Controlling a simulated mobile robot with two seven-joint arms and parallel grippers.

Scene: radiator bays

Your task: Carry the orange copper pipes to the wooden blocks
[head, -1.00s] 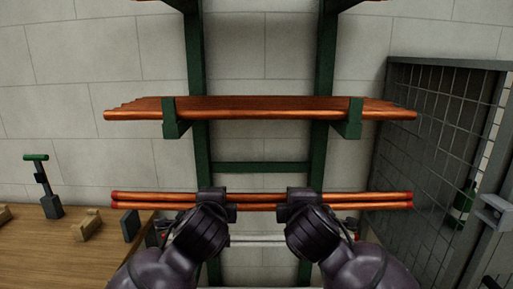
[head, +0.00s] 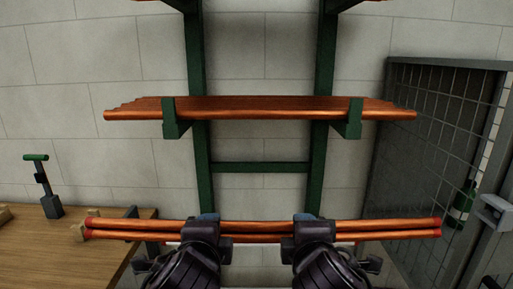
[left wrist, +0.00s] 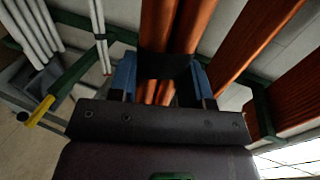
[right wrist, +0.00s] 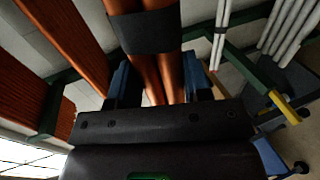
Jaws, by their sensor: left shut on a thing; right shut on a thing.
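Two orange copper pipes with red ends (head: 385,229) lie side by side, roughly level, held across both grippers. My left gripper (head: 207,220) is shut on them left of their middle, and my right gripper (head: 306,220) is shut on them right of it. A dark band wraps the pipes close to the jaws in the left wrist view (left wrist: 165,66) and in the right wrist view (right wrist: 146,32). A wooden block (head: 92,214) stands on the bench at the left, partly hidden behind the pipes' left end. Another block (head: 4,213) shows at the left edge.
A green rack holds more copper pipes (head: 260,108) on its arms above. The wooden bench (head: 50,260) fills the lower left and carries a green-handled tool (head: 50,187). A mesh cage (head: 420,150) with a green bottle (head: 462,203) stands at the right.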

